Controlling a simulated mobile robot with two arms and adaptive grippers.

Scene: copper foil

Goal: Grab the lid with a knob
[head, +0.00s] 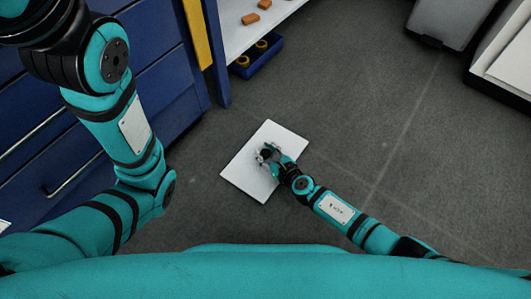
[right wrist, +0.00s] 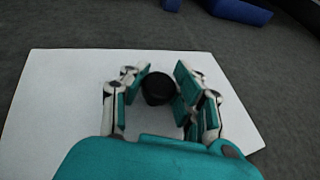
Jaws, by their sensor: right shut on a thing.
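The lid is a flat white rectangular panel (head: 243,180) with a dark round knob (right wrist: 157,88) standing up from it. In the head view it is in the middle, over the grey floor; I cannot tell whether it touches the floor. My right gripper (head: 266,155) is above the panel, its fingers shut on the knob from both sides. In the right wrist view the panel (right wrist: 50,110) spreads out around the fingers. In the head view the gripper hides most of the knob. My left arm shows at the left, but its gripper is not in view.
Blue drawer cabinets (head: 165,95) stand at the left. A white shelf (head: 240,35) holds several small orange-brown blocks, with a blue bin (head: 255,58) below it. A grey case (head: 445,20) is at the top right. The floor (head: 400,130) right of the panel is clear.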

